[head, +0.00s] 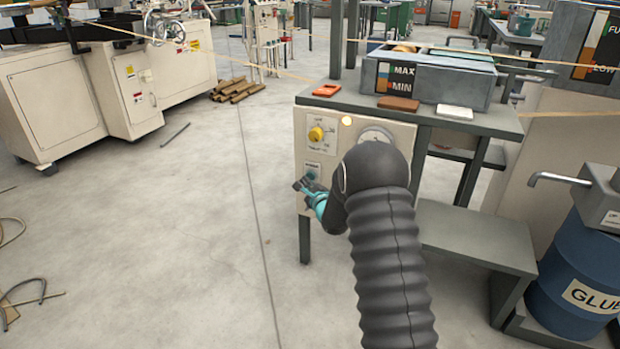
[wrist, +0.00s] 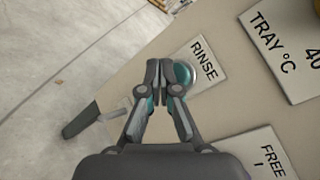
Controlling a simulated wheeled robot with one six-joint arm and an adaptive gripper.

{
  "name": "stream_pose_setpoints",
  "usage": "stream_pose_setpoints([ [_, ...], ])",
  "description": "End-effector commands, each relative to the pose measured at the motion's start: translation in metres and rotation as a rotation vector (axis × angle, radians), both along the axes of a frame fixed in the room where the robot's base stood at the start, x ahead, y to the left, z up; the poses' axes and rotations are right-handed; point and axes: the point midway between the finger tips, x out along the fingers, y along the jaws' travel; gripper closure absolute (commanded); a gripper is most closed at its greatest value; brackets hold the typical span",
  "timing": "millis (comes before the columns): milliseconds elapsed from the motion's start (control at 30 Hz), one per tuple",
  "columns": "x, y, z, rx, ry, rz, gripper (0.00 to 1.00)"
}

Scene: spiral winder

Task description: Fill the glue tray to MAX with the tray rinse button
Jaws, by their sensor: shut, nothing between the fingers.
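The grey glue tray (head: 452,88) sits on a bench, with a MAX/MIN level gauge (head: 395,77) on its front. The gauge has coloured bands; I cannot read the exact level. The round teal RINSE button (head: 311,173) is low on the cream panel. In the wrist view the button (wrist: 184,74) sits on its RINSE label plate, partly hidden behind my fingertips. My gripper (head: 300,186) is shut and empty, with its fingertips at the left edge of the button in the wrist view (wrist: 159,77). I cannot tell whether they touch it.
The cream panel (head: 339,169) also carries a yellow TRAY °C knob (head: 316,134), a lit amber lamp (head: 346,121) and a dial (head: 376,137), partly hidden by my arm. A blue glue drum (head: 572,270) stands at right.

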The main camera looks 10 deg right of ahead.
Motion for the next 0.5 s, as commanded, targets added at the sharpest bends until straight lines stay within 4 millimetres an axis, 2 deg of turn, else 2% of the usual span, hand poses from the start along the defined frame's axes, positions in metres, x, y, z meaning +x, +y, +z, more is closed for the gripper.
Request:
stream_pose_setpoints([
  [500, 0.0063, -0.0047, -0.0002, 0.0, 0.0, 0.0, 1.0],
])
